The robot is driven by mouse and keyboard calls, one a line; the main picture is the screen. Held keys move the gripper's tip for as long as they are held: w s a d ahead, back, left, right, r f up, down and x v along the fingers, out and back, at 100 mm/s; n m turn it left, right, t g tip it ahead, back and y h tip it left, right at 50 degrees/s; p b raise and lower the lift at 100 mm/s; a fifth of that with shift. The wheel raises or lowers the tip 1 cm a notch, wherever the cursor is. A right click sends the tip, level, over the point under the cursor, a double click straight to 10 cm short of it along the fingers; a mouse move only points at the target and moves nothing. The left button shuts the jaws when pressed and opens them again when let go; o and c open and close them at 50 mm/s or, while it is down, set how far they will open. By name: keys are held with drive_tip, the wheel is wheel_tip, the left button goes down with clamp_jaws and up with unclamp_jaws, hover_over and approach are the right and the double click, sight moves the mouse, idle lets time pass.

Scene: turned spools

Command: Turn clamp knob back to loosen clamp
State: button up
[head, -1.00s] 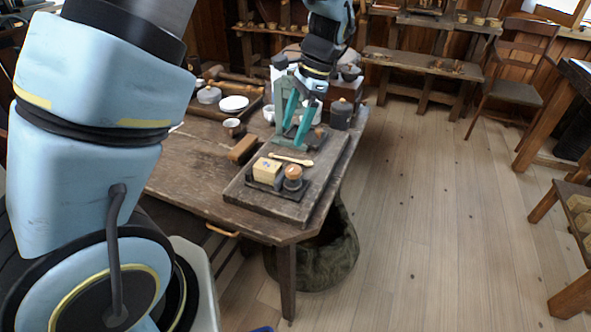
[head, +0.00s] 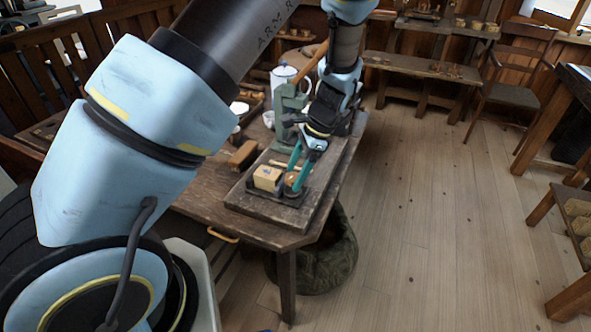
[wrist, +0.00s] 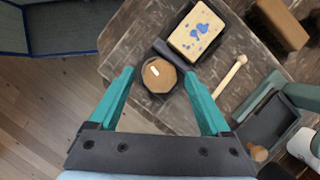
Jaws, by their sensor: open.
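The clamp knob (wrist: 159,74) is a brown, many-sided wooden cap with a white mark, on a dark base beside a pale yellow block (wrist: 196,31) with blue marks. In the head view the block (head: 267,178) sits on the dark board, and the knob (head: 291,179) is partly hidden by my fingers. My gripper (wrist: 159,76) is open, with one teal finger to each side of the knob. Gaps show between fingers and knob in the wrist view. Their height relative to the knob is hard to tell.
A green frame (wrist: 265,112) stands on the board at the right. A brown wooden block (head: 243,154) lies left of the board. The floor (head: 430,220) right of the table is clear.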

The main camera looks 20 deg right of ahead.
drive_tip(key=shift+a+f, duration=0.15)
drive_tip(key=shift+f, duration=0.1)
clamp_jaws()
idle(0.6)
